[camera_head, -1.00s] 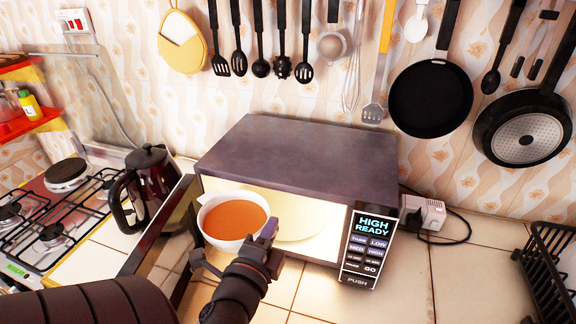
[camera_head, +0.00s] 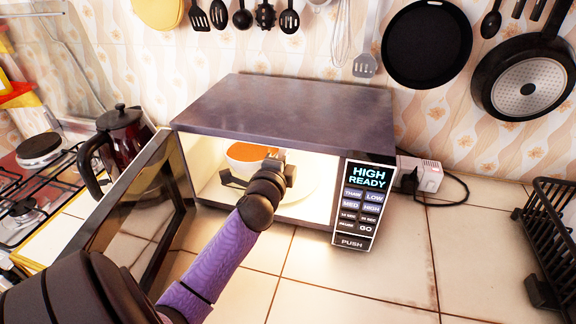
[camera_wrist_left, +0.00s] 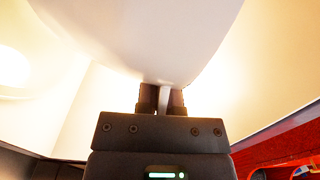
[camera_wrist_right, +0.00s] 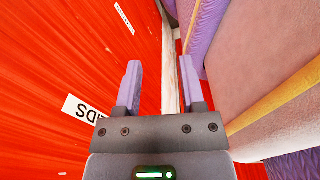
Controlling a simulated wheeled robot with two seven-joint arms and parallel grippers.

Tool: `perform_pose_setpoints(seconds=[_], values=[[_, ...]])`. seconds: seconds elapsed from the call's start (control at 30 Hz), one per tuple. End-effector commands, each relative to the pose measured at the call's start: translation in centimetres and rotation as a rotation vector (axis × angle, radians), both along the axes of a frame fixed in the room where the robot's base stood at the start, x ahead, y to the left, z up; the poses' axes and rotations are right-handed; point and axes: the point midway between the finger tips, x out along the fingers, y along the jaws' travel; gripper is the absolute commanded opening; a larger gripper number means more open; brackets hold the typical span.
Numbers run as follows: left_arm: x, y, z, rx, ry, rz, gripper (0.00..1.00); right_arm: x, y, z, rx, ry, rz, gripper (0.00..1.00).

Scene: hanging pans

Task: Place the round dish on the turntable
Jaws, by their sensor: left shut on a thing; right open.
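The round dish (camera_head: 248,152) is a white bowl with orange contents, inside the open microwave. My left gripper (camera_head: 273,160) reaches in through the front opening and is shut on the dish's near side. In the left wrist view the white underside of the dish (camera_wrist_left: 140,35) fills the top, held between the fingers (camera_wrist_left: 162,98). The pale turntable (camera_head: 307,181) shows partly to the right of my gripper; the rest is hidden by the dish and my arm. I cannot tell whether the dish touches it. My right gripper (camera_wrist_right: 160,82) is open and empty, beside red surfaces.
The microwave (camera_head: 285,108) has its door (camera_head: 130,225) swung open at the left, close to my left arm. A control panel (camera_head: 364,205) is at its right. A dark kettle (camera_head: 122,150) stands left of it. A black rack (camera_head: 550,235) stands at the right. The front counter is clear.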

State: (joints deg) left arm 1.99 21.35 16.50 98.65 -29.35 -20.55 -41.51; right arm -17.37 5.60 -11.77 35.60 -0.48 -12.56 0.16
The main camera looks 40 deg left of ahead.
Motion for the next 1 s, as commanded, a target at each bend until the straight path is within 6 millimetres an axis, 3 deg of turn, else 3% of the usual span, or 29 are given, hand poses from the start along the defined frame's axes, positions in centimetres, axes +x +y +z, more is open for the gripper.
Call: perform_pose_setpoints(seconds=[0.17,0.37,0.5,0.57,0.97,1.0], values=[[3.1,1.8,-0.1,0.002,-0.002,0.002,0.00,-0.1,0.0,-1.1,0.001,0.003,-0.001,0.51],[3.0,1.6,-2.9,-0.001,0.000,0.001,0.00,-0.3,0.0,-2.5,0.001,0.008,0.000,0.51],[3.0,1.6,-6.4,-0.002,0.002,0.002,0.00,-0.7,-0.1,-4.6,0.001,0.016,0.000,0.51],[3.0,1.6,-7.1,0.000,0.001,0.000,0.00,-0.8,-0.3,-5.0,-0.003,0.020,0.002,0.51],[3.3,1.8,-7.4,0.002,0.000,0.000,0.00,-1.4,-1.6,-5.2,-0.025,0.034,0.004,0.51],[3.3,1.8,-7.4,0.001,0.000,0.000,0.17,-1.4,-1.6,-5.1,-0.025,0.035,0.004,0.51]])
